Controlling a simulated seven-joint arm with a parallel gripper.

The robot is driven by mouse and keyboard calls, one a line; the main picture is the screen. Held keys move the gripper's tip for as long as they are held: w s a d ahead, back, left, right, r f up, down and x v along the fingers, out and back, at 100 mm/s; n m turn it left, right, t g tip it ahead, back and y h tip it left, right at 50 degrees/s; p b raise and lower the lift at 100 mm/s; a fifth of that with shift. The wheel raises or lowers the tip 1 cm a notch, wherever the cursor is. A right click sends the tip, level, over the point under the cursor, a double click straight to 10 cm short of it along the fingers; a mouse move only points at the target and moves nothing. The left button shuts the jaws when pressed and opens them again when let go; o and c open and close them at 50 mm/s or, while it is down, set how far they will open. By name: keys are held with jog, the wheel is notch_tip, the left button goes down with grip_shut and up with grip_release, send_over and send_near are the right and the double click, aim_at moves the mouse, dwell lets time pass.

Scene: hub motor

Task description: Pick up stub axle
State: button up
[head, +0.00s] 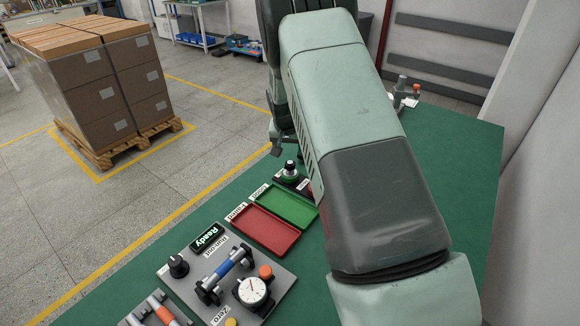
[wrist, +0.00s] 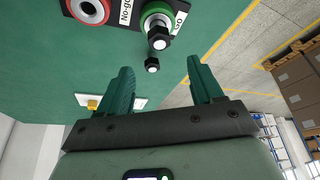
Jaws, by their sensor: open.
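The stub axle (wrist: 159,41) appears to be the dark piece with a bright end at the green Go ring (wrist: 156,14) in the wrist view. In the head view the stub axle (head: 290,167) shows as a small dark and silver upright piece in that ring. A second, smaller dark piece with a bright end (wrist: 152,66) shows just apart from it. My gripper (wrist: 158,64) is open, with its two green fingers apart and nothing between them. The axle shows beyond the fingertips, apart from them. In the head view my arm hides most of the gripper.
The red No-go ring (wrist: 88,8) sits beside the Go ring. A red tray (head: 264,230) and a green tray (head: 284,205) lie near the gauge. The green bench (head: 455,180) is clear at right.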

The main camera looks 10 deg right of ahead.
aim_at(290, 162)
jog(key=f, duration=0.4)
jog(key=shift+w+d+f, duration=0.15)
jog(key=shift+w, duration=0.05)
jog(key=shift+w+x, duration=0.15)
jog(key=shift+x, duration=1.2)
jog(key=shift+w+x, duration=0.2)
jog(key=shift+x, duration=1.15)
grip_shut()
notch_tip(290, 162, up, 11)
